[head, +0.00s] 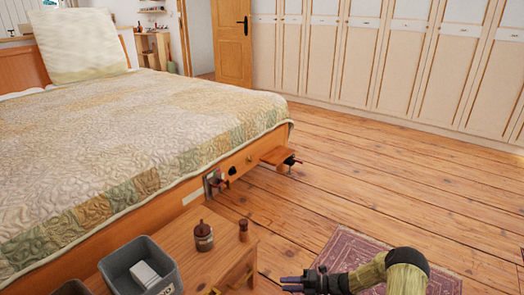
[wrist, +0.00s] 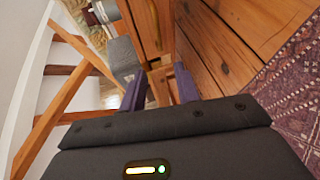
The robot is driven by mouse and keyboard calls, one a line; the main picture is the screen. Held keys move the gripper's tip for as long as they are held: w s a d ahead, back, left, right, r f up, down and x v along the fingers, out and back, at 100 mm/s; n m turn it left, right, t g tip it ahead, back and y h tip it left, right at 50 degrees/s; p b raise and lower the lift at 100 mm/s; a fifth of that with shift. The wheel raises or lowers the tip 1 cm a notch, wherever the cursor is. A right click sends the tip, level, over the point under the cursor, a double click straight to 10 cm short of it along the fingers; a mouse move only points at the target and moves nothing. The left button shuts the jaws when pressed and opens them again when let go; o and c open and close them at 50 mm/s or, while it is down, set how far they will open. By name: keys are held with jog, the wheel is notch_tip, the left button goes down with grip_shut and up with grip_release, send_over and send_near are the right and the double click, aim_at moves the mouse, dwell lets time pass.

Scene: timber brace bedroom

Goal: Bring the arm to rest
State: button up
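My gripper (head: 288,285) is at the bottom of the head view, right of the low wooden bench (head: 190,235) and over the floor beside the rug. Its fingers point left. In the wrist view my gripper (wrist: 160,92) shows two purple-grey fingers set apart, with nothing held between them. The bench shows beyond the fingertips in that view. My forearm reaches in from the lower right of the head view.
A grey bin (head: 142,262) with a white item, a dark brown jar (head: 203,236) and a small brown bottle (head: 243,230) stand on the bench. The bed (head: 120,150) is behind. A purple rug (head: 345,252) lies by my arm. Open floor (head: 400,180) extends toward the wardrobes.

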jog(key=s+d+r+m+h+p, duration=0.1)
jog(key=s+r+m+h+p, duration=0.35)
jog(key=s+r+m, duration=0.55)
jog(key=s+d+r+m+h+p, duration=0.25)
jog(key=s+r+m+h, duration=0.35)
jog(key=r+m, duration=0.8)
jog(key=s+r+m+h+p, duration=0.45)
jog(key=s+r+m, duration=0.4)
jog(key=r, duration=0.75)
notch_tip(320, 180, up, 38)
jog(key=w+p, duration=0.1)
jog(key=p, duration=3.6)
jog(key=shift+d+f+m+g, duration=0.2)
jog(key=shift+m+g, duration=0.15)
jog(key=shift+g, duration=0.05)
